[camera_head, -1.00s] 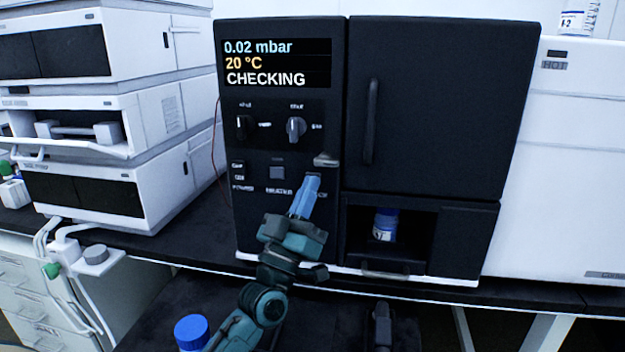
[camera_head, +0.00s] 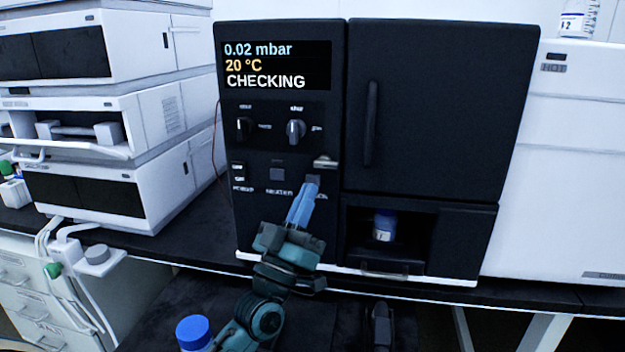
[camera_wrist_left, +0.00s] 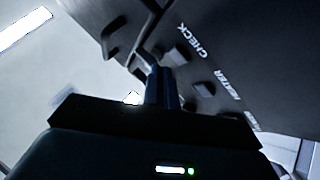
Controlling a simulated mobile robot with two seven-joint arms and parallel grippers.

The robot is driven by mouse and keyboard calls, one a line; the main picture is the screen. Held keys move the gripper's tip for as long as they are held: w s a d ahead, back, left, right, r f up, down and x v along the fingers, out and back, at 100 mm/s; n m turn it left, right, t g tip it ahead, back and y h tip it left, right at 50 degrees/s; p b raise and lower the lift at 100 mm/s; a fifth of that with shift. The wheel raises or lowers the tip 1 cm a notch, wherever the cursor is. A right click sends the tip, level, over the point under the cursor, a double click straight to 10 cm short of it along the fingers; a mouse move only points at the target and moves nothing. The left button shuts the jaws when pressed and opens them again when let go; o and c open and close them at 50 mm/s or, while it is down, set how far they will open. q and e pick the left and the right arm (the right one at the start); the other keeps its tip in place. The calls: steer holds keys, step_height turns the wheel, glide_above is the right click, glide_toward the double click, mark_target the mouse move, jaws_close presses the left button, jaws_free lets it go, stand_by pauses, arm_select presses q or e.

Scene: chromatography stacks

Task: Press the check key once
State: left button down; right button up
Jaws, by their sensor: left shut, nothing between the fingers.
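The black oven's display (camera_head: 276,66) reads "0.02 mbar", "20 °C" and "CHECKING". The check key (camera_head: 313,179) is a small grey square at the lower right of the control panel, below a metal latch. Its label is partly covered in the head view; the key (camera_wrist_left: 176,55) and the word "CHECK" show in the wrist view. My left gripper (camera_head: 307,190) is shut and empty. Its blue fingertips are just below and in front of the key; a small gap seems to show, but contact is hard to judge.
The heater key (camera_head: 277,173) is left of the check key, with the power switch (camera_head: 239,171) further left and two knobs above. A blue-capped jar (camera_head: 384,225) stands in the oven's lower recess. Another blue-capped bottle (camera_head: 194,333) is beside my left arm.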

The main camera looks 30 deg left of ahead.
arm_select(q)
steer(key=s, duration=0.2)
steer(key=s+d+p, duration=0.1)
steer(key=s, duration=0.1)
steer(key=shift+s+d, duration=0.1)
steer(key=shift+s, duration=0.05)
stand_by(0.7)
